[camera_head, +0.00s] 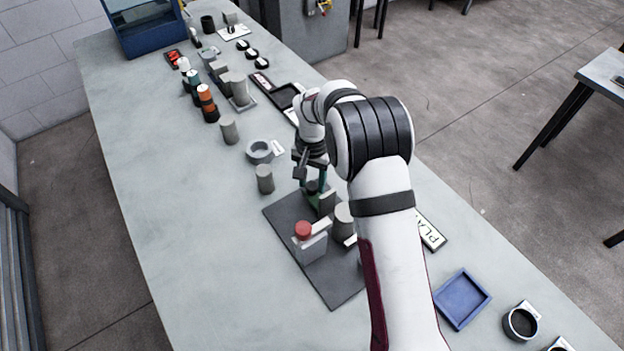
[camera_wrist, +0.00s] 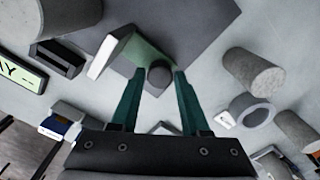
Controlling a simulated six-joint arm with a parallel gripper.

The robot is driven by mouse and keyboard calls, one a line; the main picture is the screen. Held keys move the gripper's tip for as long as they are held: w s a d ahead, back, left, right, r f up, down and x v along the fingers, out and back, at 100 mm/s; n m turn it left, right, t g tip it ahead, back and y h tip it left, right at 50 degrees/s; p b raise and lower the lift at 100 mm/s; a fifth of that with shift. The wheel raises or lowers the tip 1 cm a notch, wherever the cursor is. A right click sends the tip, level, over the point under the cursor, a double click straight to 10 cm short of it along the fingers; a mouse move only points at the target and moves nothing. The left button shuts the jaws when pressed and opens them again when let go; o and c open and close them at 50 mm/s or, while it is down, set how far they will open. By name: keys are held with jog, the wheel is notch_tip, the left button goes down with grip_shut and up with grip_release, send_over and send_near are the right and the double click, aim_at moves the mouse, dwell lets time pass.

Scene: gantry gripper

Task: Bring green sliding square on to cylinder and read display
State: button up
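The green sliding square (camera_wrist: 148,52) lies on the dark grey base plate (camera_head: 283,213), with a round dark knob (camera_wrist: 159,76) on top. In the head view the green piece (camera_head: 312,199) is partly hidden by my gripper (camera_head: 317,183). My gripper (camera_wrist: 160,72) points down with its teal fingers apart, one on each side of the knob; narrow gaps show in the wrist view. A grey cylinder (camera_head: 344,222) stands on the plate near the green piece. A red-topped grey block (camera_head: 303,230) is at the plate's front left. A display with letters (camera_head: 431,232) lies right of the plate, partly hidden by my arm.
A loose grey cylinder (camera_head: 265,179) and a grey ring (camera_head: 259,151) stand beyond the plate. Several cylinders and blocks line the far table. A blue tray (camera_head: 462,298) and a dark cup (camera_head: 520,322) are at right. The table left of the plate is clear.

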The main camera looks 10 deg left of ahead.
grip_shut()
